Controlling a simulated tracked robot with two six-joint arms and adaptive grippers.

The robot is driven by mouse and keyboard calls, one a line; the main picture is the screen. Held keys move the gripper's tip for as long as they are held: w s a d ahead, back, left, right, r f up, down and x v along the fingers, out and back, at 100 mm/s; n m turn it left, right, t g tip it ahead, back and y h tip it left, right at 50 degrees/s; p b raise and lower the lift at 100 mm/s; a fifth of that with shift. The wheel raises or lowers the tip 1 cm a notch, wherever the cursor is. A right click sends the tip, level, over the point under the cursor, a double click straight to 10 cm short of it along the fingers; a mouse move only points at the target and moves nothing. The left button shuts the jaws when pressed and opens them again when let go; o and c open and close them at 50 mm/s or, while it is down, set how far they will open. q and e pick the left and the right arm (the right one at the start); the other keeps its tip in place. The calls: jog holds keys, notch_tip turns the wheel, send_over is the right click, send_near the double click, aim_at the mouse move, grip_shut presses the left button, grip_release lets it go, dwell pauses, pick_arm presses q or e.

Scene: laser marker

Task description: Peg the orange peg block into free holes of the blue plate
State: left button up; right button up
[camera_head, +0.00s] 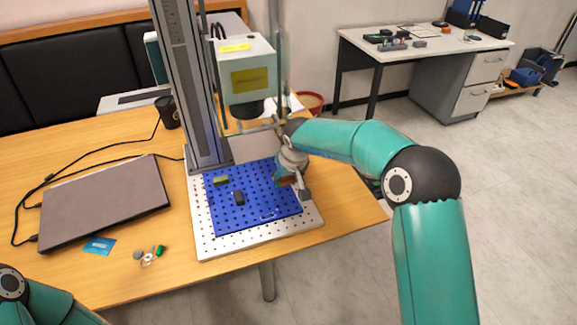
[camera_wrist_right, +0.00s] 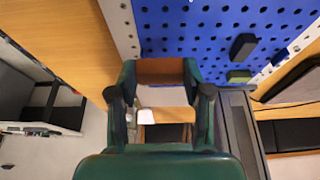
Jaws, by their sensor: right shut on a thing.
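The blue plate (camera_head: 262,199) is a perforated square on a larger silver perforated base. My right gripper (camera_head: 287,182) is at the right side of the blue plate, shut on the orange peg block (camera_wrist_right: 161,72). In the right wrist view the block spans between the two green fingers (camera_wrist_right: 160,85), in front of the plate's edge (camera_wrist_right: 185,22). In the head view the block is mostly hidden by the gripper, and its height above the plate cannot be told. My left arm shows at the bottom left; its gripper is out of view.
A dark block (camera_head: 239,198) and an olive-green block (camera_head: 221,180) sit on the blue plate's left half. The marker's head (camera_head: 247,75) and column (camera_head: 187,80) stand behind. A laptop (camera_head: 107,200), small parts and a blue card (camera_head: 99,245) lie left.

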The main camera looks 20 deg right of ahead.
aim_at(286, 196)
jog(key=shift+w+d+r, duration=0.15)
jog(key=shift+w+r, duration=0.15)
jog(key=shift+r, duration=0.05)
jog(key=shift+f+b, duration=0.5)
jog(key=shift+f, duration=0.05)
jog(key=x, duration=0.1)
jog(key=b+x, duration=0.1)
jog(key=x, duration=0.1)
jog(key=shift+s+d+f, duration=0.1)
jog(key=shift+s+f, duration=0.1)
jog(key=shift+f, duration=0.05)
jog(key=shift+s+f+b, duration=0.2)
jog(key=shift+f+b, duration=0.4)
jog(key=shift+b, duration=0.25)
jog(key=shift+f+b, duration=0.35)
jog(key=shift+f, duration=0.15)
jog(key=shift+f+b, duration=0.55)
jog(key=shift+b, duration=0.2)
